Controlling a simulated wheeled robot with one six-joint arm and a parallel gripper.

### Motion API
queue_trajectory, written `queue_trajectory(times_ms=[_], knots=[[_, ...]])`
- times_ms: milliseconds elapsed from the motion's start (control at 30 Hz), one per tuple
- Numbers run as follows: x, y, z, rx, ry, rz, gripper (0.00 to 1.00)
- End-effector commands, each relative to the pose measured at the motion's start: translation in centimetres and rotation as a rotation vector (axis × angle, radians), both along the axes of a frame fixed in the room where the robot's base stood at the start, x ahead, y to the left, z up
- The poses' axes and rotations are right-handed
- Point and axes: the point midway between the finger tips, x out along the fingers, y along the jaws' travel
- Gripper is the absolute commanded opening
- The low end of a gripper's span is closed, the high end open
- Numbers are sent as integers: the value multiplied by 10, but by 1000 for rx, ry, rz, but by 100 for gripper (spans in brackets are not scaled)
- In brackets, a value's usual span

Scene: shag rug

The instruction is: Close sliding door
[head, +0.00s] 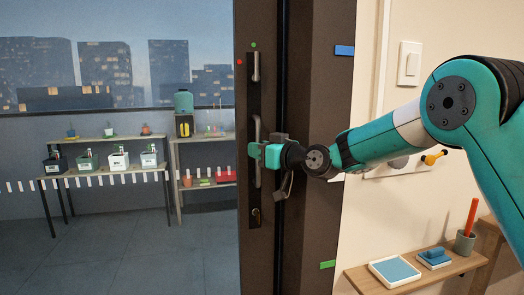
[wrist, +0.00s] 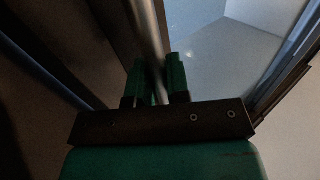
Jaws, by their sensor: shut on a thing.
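The sliding door has a dark stile (head: 246,205) and a large glass pane to its left. A vertical metal bar handle (head: 257,180) stands on a dark plate on the stile. My gripper (head: 259,152) is at the handle, about halfway up, and is shut on it. In the wrist view the bar (wrist: 152,42) runs between my two green fingers (wrist: 157,82). The fingers hide part of the handle. A dark jamb (head: 320,90) stands right of the door, with a narrow black gap between them. I cannot tell how deep that gap is.
A light switch (head: 409,64) is on the wall at right. A wooden shelf (head: 420,272) at lower right holds a tray, a blue block and a cup. Behind the glass are tables (head: 105,172) with pots. Blue and green tags (head: 328,264) mark the jamb.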

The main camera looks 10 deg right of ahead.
Motion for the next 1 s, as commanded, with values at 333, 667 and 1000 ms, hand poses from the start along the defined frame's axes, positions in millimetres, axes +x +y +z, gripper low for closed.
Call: queue_trajectory(times_ms=[333,667,1000], knots=[[1,-3,1,1,-3,-6,41],[-20,-24,-1,2,-1,-9,41],[-83,-84,-1,3,-3,-11,41]])
